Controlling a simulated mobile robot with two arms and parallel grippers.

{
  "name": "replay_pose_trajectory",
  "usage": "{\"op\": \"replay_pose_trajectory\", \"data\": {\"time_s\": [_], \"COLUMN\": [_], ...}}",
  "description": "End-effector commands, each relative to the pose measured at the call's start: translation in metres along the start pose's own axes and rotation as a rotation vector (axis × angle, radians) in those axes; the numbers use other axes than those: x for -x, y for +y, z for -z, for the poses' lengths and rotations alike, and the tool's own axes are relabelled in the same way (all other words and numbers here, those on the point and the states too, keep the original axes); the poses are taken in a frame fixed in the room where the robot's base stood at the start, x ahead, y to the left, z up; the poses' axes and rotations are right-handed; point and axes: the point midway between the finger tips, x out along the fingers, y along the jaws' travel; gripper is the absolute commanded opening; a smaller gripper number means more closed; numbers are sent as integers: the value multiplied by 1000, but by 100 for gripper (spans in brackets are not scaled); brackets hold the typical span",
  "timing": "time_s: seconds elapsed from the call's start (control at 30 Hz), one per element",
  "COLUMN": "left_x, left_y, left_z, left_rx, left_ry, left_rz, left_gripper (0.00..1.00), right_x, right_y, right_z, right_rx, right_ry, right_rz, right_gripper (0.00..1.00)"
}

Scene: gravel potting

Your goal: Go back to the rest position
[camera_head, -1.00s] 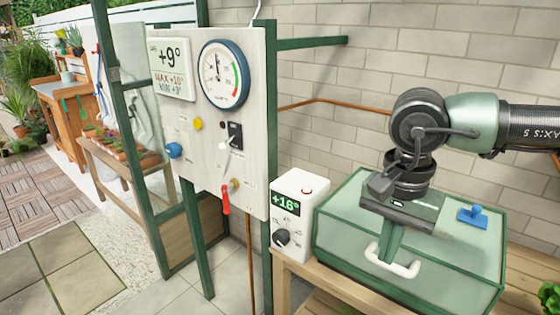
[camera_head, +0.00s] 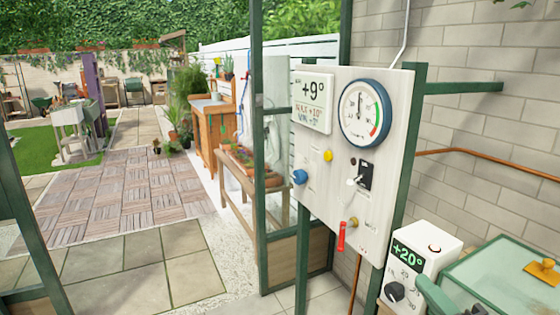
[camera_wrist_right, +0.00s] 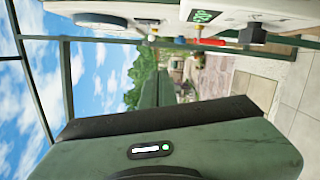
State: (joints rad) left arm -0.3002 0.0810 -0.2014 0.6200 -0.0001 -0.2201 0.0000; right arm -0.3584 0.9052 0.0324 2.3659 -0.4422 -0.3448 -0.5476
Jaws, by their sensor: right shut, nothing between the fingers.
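My right gripper (camera_wrist_right: 157,88) shows in the wrist view with its fingers together and nothing between them. In the head view only a green part of it (camera_head: 438,298) shows at the bottom right edge, in front of the propagator box (camera_head: 500,268) with its clear lid. The gripper is not holding the box handle as far as I can see. My left gripper is out of view.
A white controller (camera_head: 420,262) reading +20° stands beside the box. A panel (camera_head: 345,190) with a gauge (camera_head: 366,113), a +9° display (camera_head: 312,102) and a red lever (camera_head: 341,236) stands left of it. Open paving lies left.

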Motion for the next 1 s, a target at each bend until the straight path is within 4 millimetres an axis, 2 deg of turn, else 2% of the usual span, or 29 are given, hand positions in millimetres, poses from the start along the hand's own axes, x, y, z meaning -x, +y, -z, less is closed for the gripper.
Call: {"op": "replay_pose_trajectory", "data": {"time_s": [0.03,0.13,0.2,0.3,0.4,0.5,0.73,0.77,1.0], "left_x": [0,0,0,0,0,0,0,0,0], "left_y": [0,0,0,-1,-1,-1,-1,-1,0], "left_z": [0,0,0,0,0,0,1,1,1], "left_rx": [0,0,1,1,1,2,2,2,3], "left_ry": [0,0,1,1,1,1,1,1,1], "left_rz": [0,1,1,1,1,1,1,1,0], "left_gripper": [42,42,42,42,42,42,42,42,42], "right_x": [10,41,69,110,144,173,229,231,222], "right_y": [-31,-98,-141,-187,-213,-228,-235,-242,-319], "right_z": [-6,-6,8,40,75,109,183,186,200], "right_rx": [-186,-528,-743,-991,-1168,-1300,-1527,-1532,-1504], "right_ry": [-111,-326,-463,-628,-754,-853,-1033,-1046,-1056], "right_rz": [87,278,413,589,736,863,1131,1147,1170], "right_gripper": [0,0,0,0,0,0,0,0,0]}}
